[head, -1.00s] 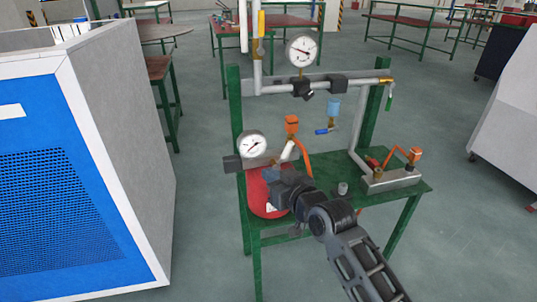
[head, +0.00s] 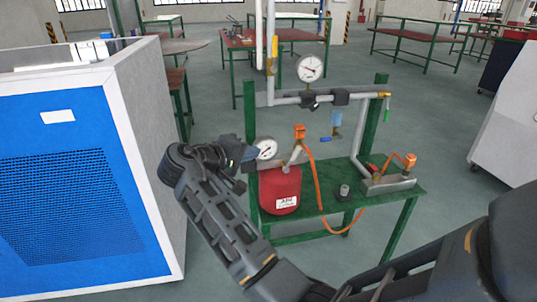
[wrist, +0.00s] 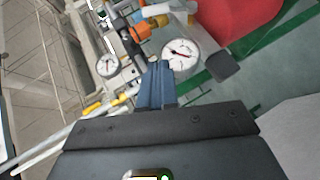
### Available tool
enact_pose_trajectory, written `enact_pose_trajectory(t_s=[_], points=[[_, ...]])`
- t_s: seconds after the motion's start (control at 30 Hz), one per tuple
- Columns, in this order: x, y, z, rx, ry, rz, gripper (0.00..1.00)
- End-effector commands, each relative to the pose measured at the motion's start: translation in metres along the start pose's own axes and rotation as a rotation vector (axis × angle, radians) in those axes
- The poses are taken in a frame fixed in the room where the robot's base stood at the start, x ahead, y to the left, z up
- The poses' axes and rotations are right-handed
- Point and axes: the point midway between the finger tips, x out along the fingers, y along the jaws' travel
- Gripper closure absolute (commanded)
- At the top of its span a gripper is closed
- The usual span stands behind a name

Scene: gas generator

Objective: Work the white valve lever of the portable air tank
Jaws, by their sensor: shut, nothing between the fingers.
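The portable air tank (head: 281,186) is red and stands on the left of the green table. Its pressure gauge (head: 267,148) sits above it on the left. The white valve lever (head: 294,155) slants beside the orange hose fitting (head: 299,132). In the wrist view the red tank (wrist: 240,18) is at the upper right, and a white lever end (wrist: 158,9) shows near the top edge. My gripper (head: 252,154) is left of the gauge, apart from the lever. Its blue fingers (wrist: 156,72) are together and empty, pointing toward the gauge (wrist: 181,54) in the wrist view.
An orange hose (head: 320,191) loops from the fitting to a metal block (head: 388,184) on the table's right. Grey pipes (head: 308,100) with another gauge (head: 310,68) rise behind. A large blue and white cabinet (head: 75,210) stands close on the left.

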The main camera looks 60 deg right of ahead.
Motion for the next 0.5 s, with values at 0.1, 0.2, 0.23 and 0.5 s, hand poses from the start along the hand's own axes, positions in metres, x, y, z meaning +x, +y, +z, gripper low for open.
enact_pose_trajectory(t_s=[0.1, 0.2, 0.23, 0.5], points=[[0.013, 0.001, 0.001, -0.001, -0.004, 0.002, 1.00], [0.029, 0.001, 0.001, -0.001, -0.004, 0.002, 1.00], [0.035, 0.001, 0.001, -0.001, -0.005, 0.002, 1.00], [0.088, 0.001, 0.001, -0.001, -0.004, 0.001, 1.00]])
